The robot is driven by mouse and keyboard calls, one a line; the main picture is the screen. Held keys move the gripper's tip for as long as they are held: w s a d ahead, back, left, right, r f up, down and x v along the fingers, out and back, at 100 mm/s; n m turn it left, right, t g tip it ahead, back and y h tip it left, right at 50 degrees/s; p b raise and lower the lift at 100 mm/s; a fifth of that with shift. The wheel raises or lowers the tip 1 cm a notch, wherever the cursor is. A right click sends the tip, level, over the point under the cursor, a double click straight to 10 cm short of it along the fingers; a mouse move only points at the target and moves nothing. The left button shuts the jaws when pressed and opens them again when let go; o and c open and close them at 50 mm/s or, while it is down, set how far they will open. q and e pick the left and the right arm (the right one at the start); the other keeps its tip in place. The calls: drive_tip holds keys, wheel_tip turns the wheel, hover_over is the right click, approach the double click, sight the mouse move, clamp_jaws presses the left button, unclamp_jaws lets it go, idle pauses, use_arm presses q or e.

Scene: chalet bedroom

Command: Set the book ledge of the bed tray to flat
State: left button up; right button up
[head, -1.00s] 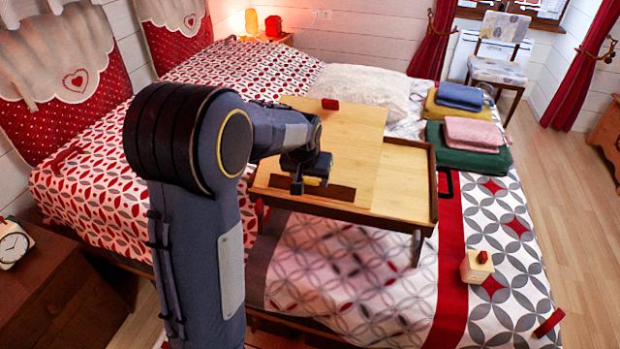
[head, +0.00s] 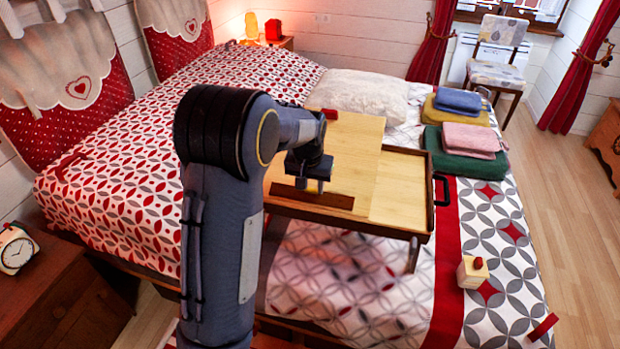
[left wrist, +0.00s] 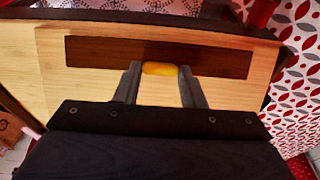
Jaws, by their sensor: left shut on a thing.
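The wooden bed tray (head: 405,185) stands on the bed, its pale top panel (head: 345,140) on the left part. The book ledge (head: 335,200) is a dark brown strip along the panel's near edge. It also shows in the left wrist view (left wrist: 215,60), with a yellow tab (left wrist: 159,68) at its middle. My left gripper (head: 313,186) is at the ledge; in the left wrist view its fingers (left wrist: 160,85) lie on either side of the tab, shut on it. I cannot tell the ledge's exact angle. My right gripper is out of view.
A red block (head: 329,113) sits at the panel's far edge. A white pillow (head: 362,92) lies behind the tray, and folded towels (head: 470,138) lie to its right. A small wooden box with a red knob (head: 472,271) sits on the bed's near right.

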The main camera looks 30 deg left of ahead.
sight(310, 190)
use_arm(q)
drive_tip(key=shift+w+a+g, duration=0.1)
drive_tip(key=shift+w+g, duration=0.1)
drive_tip(key=shift+g, duration=0.2)
drive_tip(key=o, duration=1)
drive_tip(key=r, duration=0.5)
drive_tip(key=s+r, duration=0.1)
drive_tip(key=r, duration=0.1)
drive_tip(key=shift+r, duration=0.3)
